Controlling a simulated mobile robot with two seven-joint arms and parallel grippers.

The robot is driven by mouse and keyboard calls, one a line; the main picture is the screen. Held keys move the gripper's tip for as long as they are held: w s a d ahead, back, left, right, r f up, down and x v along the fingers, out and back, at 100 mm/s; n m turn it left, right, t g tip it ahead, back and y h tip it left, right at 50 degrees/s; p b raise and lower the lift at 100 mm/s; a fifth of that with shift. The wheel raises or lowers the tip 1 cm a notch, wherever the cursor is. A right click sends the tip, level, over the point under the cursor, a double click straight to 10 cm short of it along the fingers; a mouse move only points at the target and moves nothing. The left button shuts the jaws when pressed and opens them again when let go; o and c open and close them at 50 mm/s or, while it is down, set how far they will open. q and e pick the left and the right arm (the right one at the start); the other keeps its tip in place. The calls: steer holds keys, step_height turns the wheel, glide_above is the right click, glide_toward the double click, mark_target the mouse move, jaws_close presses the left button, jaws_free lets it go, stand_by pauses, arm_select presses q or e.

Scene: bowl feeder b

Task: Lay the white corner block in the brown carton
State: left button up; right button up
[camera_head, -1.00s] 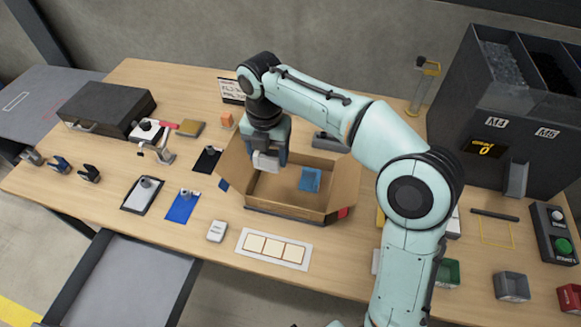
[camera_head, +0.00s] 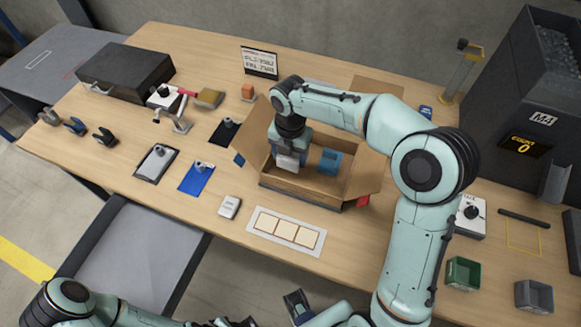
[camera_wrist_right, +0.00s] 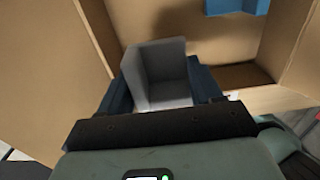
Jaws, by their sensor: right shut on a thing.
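The white corner block (camera_head: 287,162) is in my right gripper (camera_head: 288,150), over the left part of the brown carton (camera_head: 300,194). In the right wrist view the block (camera_wrist_right: 160,76) looks grey and L-shaped, between two dark blue fingers shut on it. The carton's flaps are open and its cardboard walls surround the block in that view. Whether the block touches the carton floor is hard to tell. A blue part (camera_head: 331,161) lies inside the carton, right of the block; it also shows in the wrist view (camera_wrist_right: 236,6).
A white card with square pads (camera_head: 286,230) and a small white box (camera_head: 229,207) lie in front of the carton. Blue (camera_head: 196,178) and dark (camera_head: 155,163) mats lie left.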

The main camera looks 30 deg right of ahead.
mark_target(290, 173)
steer(key=shift+f+b, duration=0.35)
steer(key=shift+f, duration=2.65)
steer(key=shift+f, duration=0.15)
steer(key=o, duration=1.2)
steer(key=shift+c, duration=0.2)
steer(key=shift+r, duration=0.2)
step_height(290, 173, up, 12)
steer(key=shift+p, duration=0.9)
